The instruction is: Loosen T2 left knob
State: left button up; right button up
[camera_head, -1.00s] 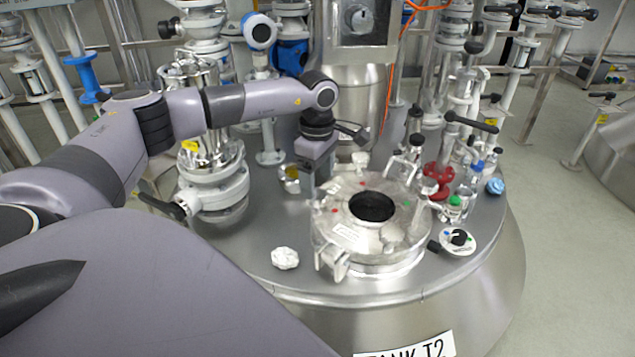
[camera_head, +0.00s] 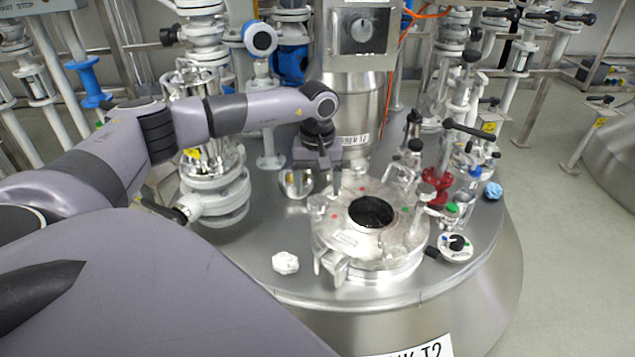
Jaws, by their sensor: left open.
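Tank T2 (camera_head: 275,222) is a round steel vessel top with a metal hatch lid (camera_head: 385,247) around a dark round opening (camera_head: 371,211). Metal clamp fittings stand at the lid's rim, one at the front left (camera_head: 330,265) and one at the back right (camera_head: 402,180). I cannot tell for certain which is the left knob. My left gripper (camera_head: 325,183) is open, pointing down over the back-left edge of the lid. It hides part of that rim, and contact cannot be told. My right gripper is not in view.
A white crumpled item (camera_head: 285,262) lies left of the lid. A shiny round fitting (camera_head: 297,183) is just left of my left gripper. A red valve (camera_head: 436,186), bottles and a blue item (camera_head: 493,190) crowd the right. A steel column (camera_head: 360,100) stands behind.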

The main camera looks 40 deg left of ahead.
aim_at(317, 200)
pick_arm(q)
jog(key=m, duration=0.7)
notch_tip(317, 200, down, 5)
jog(key=shift+r+b, duration=0.1)
jog(key=shift+b, duration=1.15)
jog(key=shift+f+b, duration=0.3)
jog(key=shift+f, duration=0.35)
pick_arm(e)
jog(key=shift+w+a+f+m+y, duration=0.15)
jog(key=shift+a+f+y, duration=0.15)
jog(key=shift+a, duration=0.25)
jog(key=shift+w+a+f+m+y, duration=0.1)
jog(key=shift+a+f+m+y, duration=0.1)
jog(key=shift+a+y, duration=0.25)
